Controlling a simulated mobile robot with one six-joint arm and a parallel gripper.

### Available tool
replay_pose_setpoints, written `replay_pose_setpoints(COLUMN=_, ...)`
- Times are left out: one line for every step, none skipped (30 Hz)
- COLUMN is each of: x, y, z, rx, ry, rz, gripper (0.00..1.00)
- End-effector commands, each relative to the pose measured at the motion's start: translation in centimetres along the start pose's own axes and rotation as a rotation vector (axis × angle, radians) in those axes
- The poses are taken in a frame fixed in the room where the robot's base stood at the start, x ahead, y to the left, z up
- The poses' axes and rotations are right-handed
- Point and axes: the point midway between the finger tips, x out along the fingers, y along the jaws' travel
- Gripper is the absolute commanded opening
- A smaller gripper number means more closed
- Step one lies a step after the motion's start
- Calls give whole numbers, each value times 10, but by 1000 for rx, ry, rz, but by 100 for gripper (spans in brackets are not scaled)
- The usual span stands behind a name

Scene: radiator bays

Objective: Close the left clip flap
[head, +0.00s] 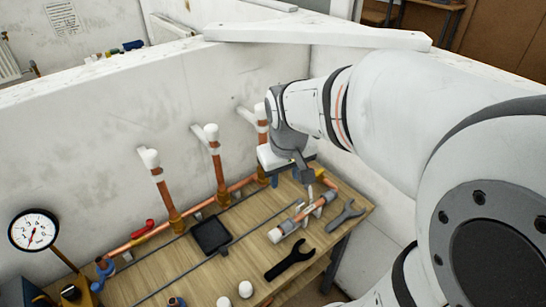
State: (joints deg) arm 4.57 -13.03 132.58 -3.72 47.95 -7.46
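A horizontal copper pipe (196,208) runs along the foot of the white wall, with brass fittings where three upright pipes join it. A small white piece (127,257) sits at this pipe near its left end; it may be a clip, but it is too small to tell whether it has a flap, or whether that is open. My gripper (291,178) is at the right end of the bench, close to the right-hand upright pipe and well to the right of the small white piece. My wrist partly hides that pipe and its fitting. Whether my fingers are open or touch anything is unclear.
A red-handled valve (147,228) and a pressure gauge (34,230) are at left.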

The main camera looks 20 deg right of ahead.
Motion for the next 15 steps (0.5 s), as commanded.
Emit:
replay_pose_setpoints(x=24, y=9, z=-10, rx=-9, ry=-32, rz=3, gripper=39)
replay_pose_setpoints(x=35, y=15, z=-16, rx=-18, ry=-47, rz=6, gripper=39)
replay_pose_setpoints(x=49, y=22, z=-24, rx=-30, ry=-64, rz=8, gripper=39)
replay_pose_setpoints(x=61, y=28, z=-30, rx=-39, ry=-78, rz=10, gripper=39)
replay_pose_setpoints(x=72, y=34, z=-34, rx=-48, ry=-92, rz=11, gripper=39)
replay_pose_setpoints(x=87, y=41, z=-40, rx=-60, ry=-108, rz=12, gripper=39)
replay_pose_setpoints(x=98, y=46, z=-44, rx=-67, ry=-120, rz=12, gripper=39)
replay_pose_setpoints(x=108, y=51, z=-48, rx=-75, ry=-131, rz=11, gripper=39)
replay_pose_setpoints(x=121, y=57, z=-52, rx=-85, ry=-144, rz=10, gripper=39)
replay_pose_setpoints(x=130, y=61, z=-54, rx=-91, ry=-154, rz=10, gripper=39)
replay_pose_setpoints(x=139, y=65, z=-56, rx=-99, ry=-162, rz=9, gripper=39)
replay_pose_setpoints(x=148, y=69, z=-58, rx=-106, ry=-172, rz=8, gripper=39)
replay_pose_setpoints(x=155, y=72, z=-59, rx=-110, ry=-178, rz=7, gripper=39)
replay_pose_setpoints(x=160, y=74, z=-60, rx=-115, ry=-182, rz=7, gripper=39)
replay_pose_setpoints(x=166, y=77, z=-61, rx=-119, ry=-187, rz=6, gripper=39)
